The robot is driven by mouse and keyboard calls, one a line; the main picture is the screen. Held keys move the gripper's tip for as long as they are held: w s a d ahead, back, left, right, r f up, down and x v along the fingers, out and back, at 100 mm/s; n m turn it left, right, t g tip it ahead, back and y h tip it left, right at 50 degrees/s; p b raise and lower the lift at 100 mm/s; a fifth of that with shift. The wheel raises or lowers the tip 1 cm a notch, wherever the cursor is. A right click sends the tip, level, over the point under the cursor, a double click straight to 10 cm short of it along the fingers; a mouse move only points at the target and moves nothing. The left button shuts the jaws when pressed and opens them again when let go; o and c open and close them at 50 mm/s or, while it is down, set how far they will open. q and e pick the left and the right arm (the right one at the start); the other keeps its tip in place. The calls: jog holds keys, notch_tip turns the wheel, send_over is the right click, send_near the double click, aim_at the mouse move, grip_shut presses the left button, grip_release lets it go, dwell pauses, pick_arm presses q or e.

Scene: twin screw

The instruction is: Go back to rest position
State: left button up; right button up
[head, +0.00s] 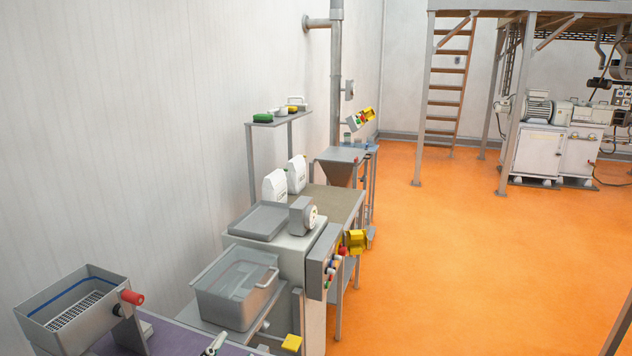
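Neither my left nor my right gripper shows in the head view, and no arm of mine can be made out. Whether they are open, shut or holding anything is hidden. The view looks along a row of equipment beside a white wall.
At lower left a grey bin (77,306) with a red knob stands by a purple surface (178,341). Beyond are a grey tub (236,291), a control box (322,262), white bags (297,174) and a hopper (339,168). The orange floor (480,265) is open; a ladder (446,85) and machine (545,150) stand behind.

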pick_arm(q)
jog(key=s+a+f+n+g+y, duration=0.1)
jog(key=s+a+f+n+g, duration=0.4)
jog(key=s+f, duration=0.6)
jog(key=s+f+n+g, duration=0.2)
jog(key=s+f+g, duration=0.5)
jog(key=s+f, duration=0.5)
jog(key=s+f+g+b, duration=0.1)
jog(key=s+f+b, duration=0.15)
jog(key=f, duration=1.35)
jog(key=s+f+g+b, duration=0.1)
jog(key=s+f+b, duration=0.15)
jog(key=f, duration=1.25)
jog(key=s+a+f+b, duration=0.3)
jog(key=s+f+b, duration=0.2)
jog(key=s+f, duration=1.1)
notch_tip(320, 180, down, 4)
jog(key=shift+r+g, duration=0.15)
jog(key=shift+g, duration=0.25)
pick_arm(e)
notch_tip(320, 180, down, 10)
pick_arm(q)
jog(key=shift+s, duration=0.3)
jog(key=shift+c, duration=0.3)
pick_arm(e)
jog(key=shift+c, duration=0.5)
